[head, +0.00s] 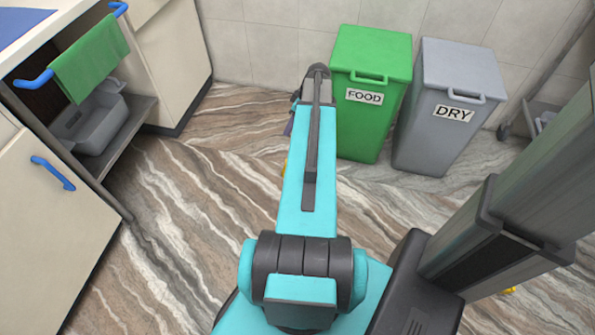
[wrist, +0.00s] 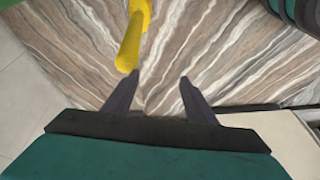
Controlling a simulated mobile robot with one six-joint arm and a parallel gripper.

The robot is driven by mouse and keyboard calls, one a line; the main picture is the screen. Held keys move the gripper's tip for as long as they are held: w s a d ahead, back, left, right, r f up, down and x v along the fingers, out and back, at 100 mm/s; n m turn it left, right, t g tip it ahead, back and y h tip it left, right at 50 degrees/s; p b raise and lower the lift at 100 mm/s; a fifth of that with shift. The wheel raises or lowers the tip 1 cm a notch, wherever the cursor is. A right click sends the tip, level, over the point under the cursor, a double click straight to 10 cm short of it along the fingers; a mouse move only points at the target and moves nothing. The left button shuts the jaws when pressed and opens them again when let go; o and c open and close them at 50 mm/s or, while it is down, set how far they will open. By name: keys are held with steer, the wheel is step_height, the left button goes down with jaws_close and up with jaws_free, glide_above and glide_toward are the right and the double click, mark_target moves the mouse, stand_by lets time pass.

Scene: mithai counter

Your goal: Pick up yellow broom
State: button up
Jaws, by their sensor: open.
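The yellow broom shows in the wrist view as a thick yellow handle (wrist: 132,42), running from the top edge down to a rounded end. Its lower end is just above and left of my left fingertip; I cannot tell whether they touch. The broom's head is out of that view. My gripper (wrist: 160,77) is open, with nothing between its two dark fingers. In the head view, my arm hides most of the gripper, and only a small yellow sliver (head: 285,167) shows beside the arm; I cannot tell whether it is the broom.
A green FOOD bin (head: 371,125) and a grey DRY bin (head: 437,145) stand by the tiled wall. At left are cream cabinets (head: 55,215) with blue handles, a green towel (head: 92,62) and a grey tub (head: 93,135). The brown-striped floor (head: 190,215) between is clear.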

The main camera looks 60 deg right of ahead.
steer(key=s+d+r+b, duration=0.1)
steer(key=s+d+b, duration=0.1)
steer(key=s+d, duration=0.2)
steer(key=shift+s+d+t+h, duration=0.15)
steer(key=shift+d+t+h, duration=0.2)
steer(key=shift+d, duration=0.75)
steer(key=b+x, duration=0.1)
steer(key=x, duration=0.7)
steer(key=shift+f+b, duration=0.2)
steer(key=shift+b, duration=0.1)
steer(key=b+x, duration=0.1)
steer(key=x, duration=0.4)
steer(key=shift+w+f, duration=0.1)
steer(key=shift+w, duration=0.15)
